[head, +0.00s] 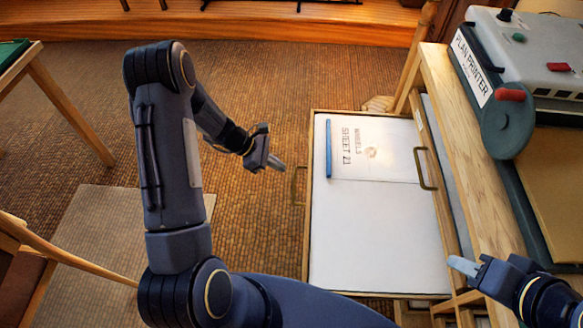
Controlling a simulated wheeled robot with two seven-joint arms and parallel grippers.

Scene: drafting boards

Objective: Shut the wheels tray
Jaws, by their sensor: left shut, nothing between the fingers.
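The wheels tray (375,240) is pulled out to the left from the wooden cabinet (470,140). It is shallow and wood-rimmed, with a white bottom. A sheet marked "WHEELS SHEET Z1" (395,150) and a blue rod (329,148) lie in it. A handle (296,186) is on its left, outer edge. My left gripper (282,167) is shut and empty, just left of that handle and apart from it in the picture. My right gripper (458,264) is by the cabinet's front, right of the tray; whether its fingers are parted is unclear.
A second handle (424,168) shows at the tray's right side by the cabinet. A plan printer (530,50) stands on the cabinet. Wooden furniture (60,90) is at the left.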

